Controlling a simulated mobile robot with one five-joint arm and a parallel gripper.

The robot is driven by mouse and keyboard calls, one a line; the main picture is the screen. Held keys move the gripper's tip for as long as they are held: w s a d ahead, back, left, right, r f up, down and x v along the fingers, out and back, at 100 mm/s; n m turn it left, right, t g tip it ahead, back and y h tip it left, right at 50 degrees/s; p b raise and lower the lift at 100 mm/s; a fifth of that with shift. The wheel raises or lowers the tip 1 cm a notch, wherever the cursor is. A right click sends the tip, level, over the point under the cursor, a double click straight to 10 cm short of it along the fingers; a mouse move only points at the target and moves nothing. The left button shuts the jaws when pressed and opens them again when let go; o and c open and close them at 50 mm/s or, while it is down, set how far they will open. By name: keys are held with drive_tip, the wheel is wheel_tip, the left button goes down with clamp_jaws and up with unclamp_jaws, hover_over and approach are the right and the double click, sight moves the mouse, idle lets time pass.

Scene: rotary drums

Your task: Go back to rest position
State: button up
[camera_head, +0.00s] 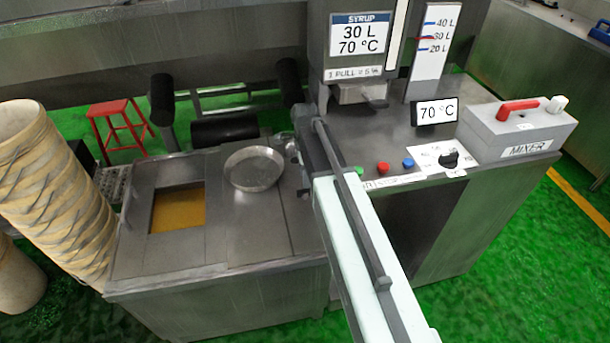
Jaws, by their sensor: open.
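My white and grey arm reaches up from the bottom edge, right of the middle. At its far end my gripper (293,152) is open. It is small and partly hidden by my own dark wrist parts. It is beside the right side of a round metal pan (254,168) on the steel counter (235,235). I see nothing held in it. I cannot tell its exact height above the counter.
A syrup machine (348,70) and a control panel with red and blue buttons (383,168) stand right of my arm. A grey mixer box (520,130) is farther right. A square opening with yellow liquid (178,208) and stacked baskets (50,180) are left.

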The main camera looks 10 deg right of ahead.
idle(0.4)
drive_tip(key=shift+r, duration=0.35)
drive_tip(key=s+r+n+p, duration=0.3)
drive_tip(key=s+n, duration=0.4)
drive_tip(key=n, duration=0.2)
drive_tip(key=s+r+n+p, duration=0.2)
drive_tip(key=s+n+p, duration=0.1)
drive_tip(key=s+n, duration=0.4)
drive_tip(key=shift+s+a+r+n, duration=0.25)
drive_tip(key=shift+r+n, duration=0.15)
drive_tip(key=shift+n, duration=0.7)
